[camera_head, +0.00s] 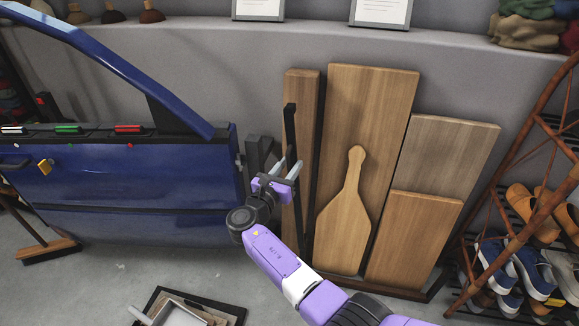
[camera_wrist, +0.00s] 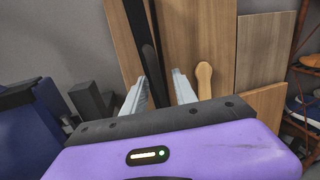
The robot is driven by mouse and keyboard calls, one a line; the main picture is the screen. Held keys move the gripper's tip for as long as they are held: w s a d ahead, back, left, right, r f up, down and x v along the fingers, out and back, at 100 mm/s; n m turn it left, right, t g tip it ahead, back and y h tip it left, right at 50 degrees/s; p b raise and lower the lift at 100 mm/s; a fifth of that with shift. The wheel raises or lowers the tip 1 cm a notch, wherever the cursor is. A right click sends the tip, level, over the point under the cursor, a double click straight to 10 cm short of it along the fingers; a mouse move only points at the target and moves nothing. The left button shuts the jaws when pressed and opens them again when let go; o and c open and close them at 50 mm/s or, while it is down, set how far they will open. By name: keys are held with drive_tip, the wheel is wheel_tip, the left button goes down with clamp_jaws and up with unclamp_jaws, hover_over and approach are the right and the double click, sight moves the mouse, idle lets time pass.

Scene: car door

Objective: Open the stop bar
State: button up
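A narrow black upright bar (camera_head: 289,128), which looks like the stop bar, stands in front of the left wooden board. In the wrist view the black bar (camera_wrist: 150,62) runs down into the gap between my fingertips; I cannot tell whether it is between them in depth or beyond them.
Several wooden boards (camera_head: 390,95) lean on the wall, with a paddle-shaped board (camera_head: 344,220) in front. A blue car door (camera_head: 130,180) stands left, beside a dark block (camera_head: 259,152). A shoe rack (camera_head: 510,215) is at right. A tray (camera_head: 190,305) lies on the floor.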

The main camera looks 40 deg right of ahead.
drive_tip(key=p+v, duration=0.1)
drive_tip(key=v, duration=0.6)
drive_tip(key=shift+s+a, duration=0.15)
drive_tip(key=shift+a, duration=0.25)
